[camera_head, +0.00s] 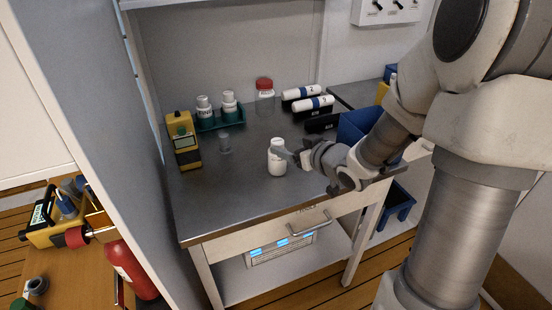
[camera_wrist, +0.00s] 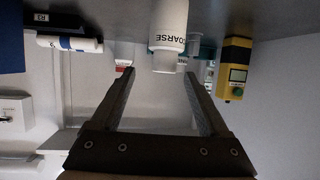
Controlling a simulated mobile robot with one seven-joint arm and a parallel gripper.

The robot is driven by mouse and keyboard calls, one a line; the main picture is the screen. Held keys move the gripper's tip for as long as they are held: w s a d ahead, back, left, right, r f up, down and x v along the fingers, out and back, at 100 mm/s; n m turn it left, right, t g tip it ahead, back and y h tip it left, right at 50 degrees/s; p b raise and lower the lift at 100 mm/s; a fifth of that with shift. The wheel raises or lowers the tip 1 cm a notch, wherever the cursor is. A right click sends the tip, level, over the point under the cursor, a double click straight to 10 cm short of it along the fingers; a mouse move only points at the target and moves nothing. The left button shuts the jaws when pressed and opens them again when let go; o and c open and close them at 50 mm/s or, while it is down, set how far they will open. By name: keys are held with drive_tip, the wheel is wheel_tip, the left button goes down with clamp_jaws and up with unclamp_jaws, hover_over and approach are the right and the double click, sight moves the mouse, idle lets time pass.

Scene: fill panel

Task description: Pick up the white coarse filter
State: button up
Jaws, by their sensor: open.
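The white coarse filter (camera_head: 277,160) stands upright on the metal worktop, near its middle. In the wrist view, which looks upside down, the white coarse filter (camera_wrist: 168,24) shows with dark lettering reading "OARSE" and its narrower end towards the fingers. My gripper (camera_head: 291,154) is just right of it in the head view, low over the worktop. In the wrist view my gripper (camera_wrist: 159,73) is open and empty, its fingertips apart, with the filter ahead of the gap. I cannot tell whether a fingertip touches it.
A green tray (camera_head: 209,125) holds two white bottles behind. A blue bin (camera_head: 356,127) is right. The front worktop is clear.

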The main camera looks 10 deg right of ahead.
sight(281, 146)
drive_tip(key=x, duration=0.2)
drive_tip(key=b+x, duration=0.1)
drive_tip(key=x, duration=0.2)
drive_tip(key=shift+s+a+f+b, duration=0.15)
drive_tip(key=shift+s+a+b, duration=0.1)
drive_tip(key=shift+a+b, duration=0.05)
drive_tip(key=shift+w+a+f, duration=0.1)
drive_tip(key=shift+w+a, duration=0.05)
drive_tip(key=shift+w, duration=0.3)
clamp_jaws()
